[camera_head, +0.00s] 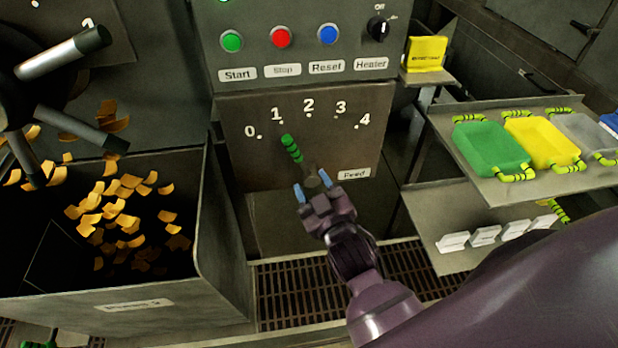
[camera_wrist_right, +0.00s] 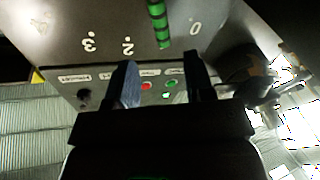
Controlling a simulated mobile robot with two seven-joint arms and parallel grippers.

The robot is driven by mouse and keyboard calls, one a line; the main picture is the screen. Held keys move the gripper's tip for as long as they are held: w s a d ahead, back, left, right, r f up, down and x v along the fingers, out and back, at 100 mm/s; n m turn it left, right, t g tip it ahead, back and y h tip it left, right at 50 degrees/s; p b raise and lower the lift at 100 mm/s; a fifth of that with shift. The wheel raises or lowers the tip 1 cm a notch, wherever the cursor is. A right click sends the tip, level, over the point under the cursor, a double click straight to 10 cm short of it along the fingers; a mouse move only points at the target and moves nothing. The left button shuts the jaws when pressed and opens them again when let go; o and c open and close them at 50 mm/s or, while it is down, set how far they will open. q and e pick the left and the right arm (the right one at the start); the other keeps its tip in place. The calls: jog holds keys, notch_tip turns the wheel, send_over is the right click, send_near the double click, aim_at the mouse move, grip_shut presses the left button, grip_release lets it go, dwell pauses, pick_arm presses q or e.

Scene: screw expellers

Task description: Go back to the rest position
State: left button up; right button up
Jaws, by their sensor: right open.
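My right gripper (camera_head: 312,184) is in front of the feed panel (camera_head: 232,160), open, its blue-tipped fingers apart and nothing seen between them. The green feed lever (camera_head: 290,147) is just beyond the fingertips and slants up-left toward the 1 mark. In the right wrist view, the lever (camera_wrist_right: 158,22) appears ahead of the two spread fingers (camera_wrist_right: 163,78). Any contact between gripper and lever is hard to tell. My left gripper is not in view.
A metal bin (camera_head: 225,240) with orange chips is at the left, below a spoked handwheel (camera_head: 15,75). Start, Stop, Reset and Heater controls (camera_head: 281,37) are above. At the right, a shelf (camera_head: 480,190) holds green and yellow trays; a lower shelf (camera_head: 425,215) has white tags.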

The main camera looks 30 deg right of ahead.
jog(key=s+d+f+m+g, duration=0.1)
jog(key=s+d+f+g, duration=0.2)
jog(key=s+f, duration=0.4)
jog(key=s+d+f+m+g, duration=0.2)
jog(key=s+d+f+g, duration=0.2)
jog(key=s+f, duration=0.3)
notch_tip(320, 180, down, 4)
jog(key=shift+s+f+g, duration=0.1)
jog(key=shift+s+g, duration=0.2)
jog(key=shift+s, duration=0.1)
dwell(1.1)
